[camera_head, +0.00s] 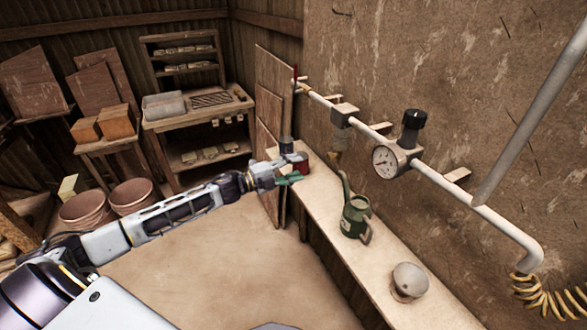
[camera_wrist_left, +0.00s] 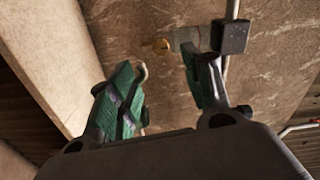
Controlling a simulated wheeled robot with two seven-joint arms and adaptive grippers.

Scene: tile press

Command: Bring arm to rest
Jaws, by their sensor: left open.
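My left arm reaches in from the left in the head view. My right gripper does not show in either view.
A pipe with a gauge (camera_head: 385,162) runs along the wall above. A wooden bench (camera_head: 198,116) and terracotta pots (camera_head: 87,208) are at the back left. The floor (camera_head: 230,265) is clear.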

